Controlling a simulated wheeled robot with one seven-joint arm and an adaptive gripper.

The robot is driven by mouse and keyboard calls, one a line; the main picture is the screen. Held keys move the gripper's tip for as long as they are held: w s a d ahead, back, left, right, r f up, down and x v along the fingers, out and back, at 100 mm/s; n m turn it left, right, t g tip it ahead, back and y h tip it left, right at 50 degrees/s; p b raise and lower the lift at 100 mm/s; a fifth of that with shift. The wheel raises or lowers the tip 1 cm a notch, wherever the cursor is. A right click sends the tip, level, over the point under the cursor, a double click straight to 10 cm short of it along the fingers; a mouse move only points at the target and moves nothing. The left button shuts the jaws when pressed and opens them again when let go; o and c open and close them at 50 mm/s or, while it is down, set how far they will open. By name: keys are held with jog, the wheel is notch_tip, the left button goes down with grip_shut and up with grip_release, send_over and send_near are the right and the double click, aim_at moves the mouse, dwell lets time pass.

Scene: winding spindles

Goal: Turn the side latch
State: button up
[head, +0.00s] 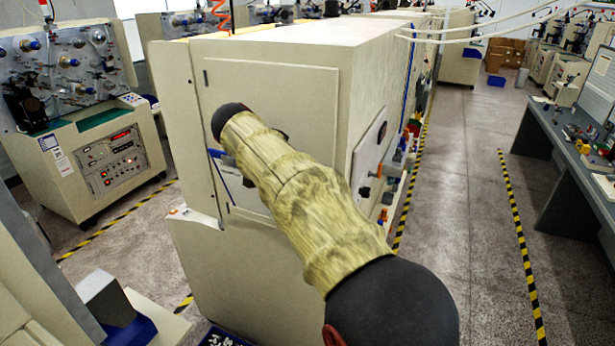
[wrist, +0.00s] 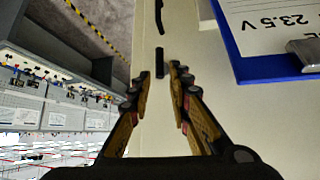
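The side latch looks like a short black bar (wrist: 159,62) on the pale cabinet face (wrist: 147,100) in the wrist view. My gripper (wrist: 155,78) is open and empty, with its two ribbed fingers spread just below the bar in the picture. The bar lies ahead of the gap between the fingertips, and I cannot tell whether either finger touches it. In the head view my sleeved arm crosses in front of the cream cabinet (head: 265,80) and hides the gripper and most of this area.
A longer black handle-like piece (wrist: 159,15) lies in line with the bar. A blue-framed clipboard (wrist: 270,68) with a metal clip is at right.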

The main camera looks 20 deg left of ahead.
jog(key=v, duration=0.4)
jog(key=shift+s+r, duration=0.1)
dwell(0.4)
jog(key=s+f+n+g+y, duration=0.1)
jog(key=s+f+n, duration=0.25)
jog(key=f, duration=0.25)
jog(key=s+f+n+g, duration=0.1)
jog(key=s+f+n, duration=0.1)
jog(key=f+n, duration=0.25)
jog(key=s+d+f+m+b, duration=0.1)
jog(key=s+d+f+b, duration=0.5)
jog(key=d, duration=0.9)
jog(key=s+d+f+m+y+b, duration=0.1)
jog(key=s+d+f+b, duration=0.5)
jog(key=s+d, duration=0.6)
jog(key=s+d+f+m+g+b, duration=0.1)
jog(key=s+d+f+m+b, duration=0.2)
jog(key=d, duration=1.7)
jog(key=s+f+b, duration=0.4)
jog(key=s+f, duration=0.2)
jog(key=shift+s+f+y, duration=0.3)
jog(key=shift+f, duration=0.1)
